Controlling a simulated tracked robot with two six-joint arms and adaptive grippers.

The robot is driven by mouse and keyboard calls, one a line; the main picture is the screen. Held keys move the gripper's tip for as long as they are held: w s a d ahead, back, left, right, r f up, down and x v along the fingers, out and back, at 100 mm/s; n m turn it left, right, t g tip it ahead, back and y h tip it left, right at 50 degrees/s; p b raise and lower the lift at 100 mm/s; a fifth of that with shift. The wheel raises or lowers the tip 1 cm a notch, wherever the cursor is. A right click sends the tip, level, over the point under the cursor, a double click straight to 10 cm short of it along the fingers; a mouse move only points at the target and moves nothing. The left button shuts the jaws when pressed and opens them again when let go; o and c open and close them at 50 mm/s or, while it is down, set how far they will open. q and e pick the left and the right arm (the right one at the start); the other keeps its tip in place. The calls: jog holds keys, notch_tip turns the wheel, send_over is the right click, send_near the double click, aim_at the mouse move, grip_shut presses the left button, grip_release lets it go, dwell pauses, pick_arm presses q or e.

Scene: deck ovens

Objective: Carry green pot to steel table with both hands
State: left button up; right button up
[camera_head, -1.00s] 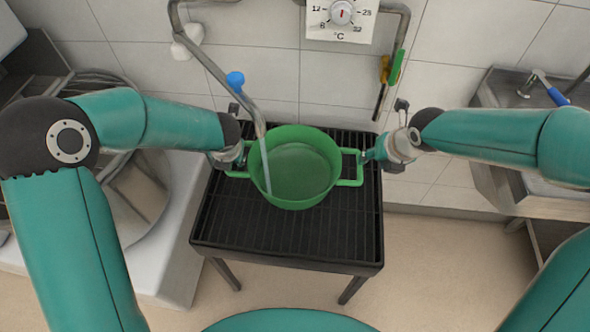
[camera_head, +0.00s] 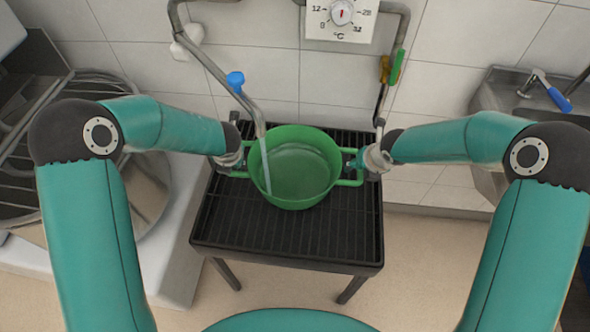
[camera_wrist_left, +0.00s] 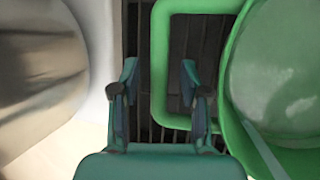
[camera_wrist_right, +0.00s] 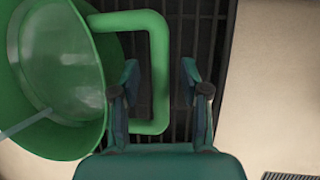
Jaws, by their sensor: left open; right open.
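The green pot (camera_head: 297,197) stands upright on a black slatted stand (camera_head: 290,236) in the head view, with a handle on each side. A pale stream from the bent pipe reaches into it. My left gripper (camera_head: 240,158) is at the left handle. In the left wrist view its open fingers (camera_wrist_left: 159,72) straddle the line of the left handle's outer bar (camera_wrist_left: 158,60). My right gripper (camera_head: 358,163) is at the right handle. In the right wrist view its open fingers (camera_wrist_right: 160,72) lie either side of the right handle's bar (camera_wrist_right: 159,60). Contact cannot be told.
A bent metal pipe (camera_head: 215,72) with a blue knob (camera_head: 235,80) hangs over the pot. A dial (camera_head: 341,14) is on the tiled wall. A steel sink unit (camera_head: 492,100) stands right. A large round vessel (camera_head: 150,195) is left. Floor in front is open.

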pick_arm(q)
grip_shut()
pick_arm(e)
grip_shut()
pick_arm(q)
jog(key=shift+w+r, duration=0.1)
jog(key=shift+r, duration=0.1)
pick_arm(e)
jog(key=shift+w+r, duration=0.1)
jog(key=shift+r, duration=0.1)
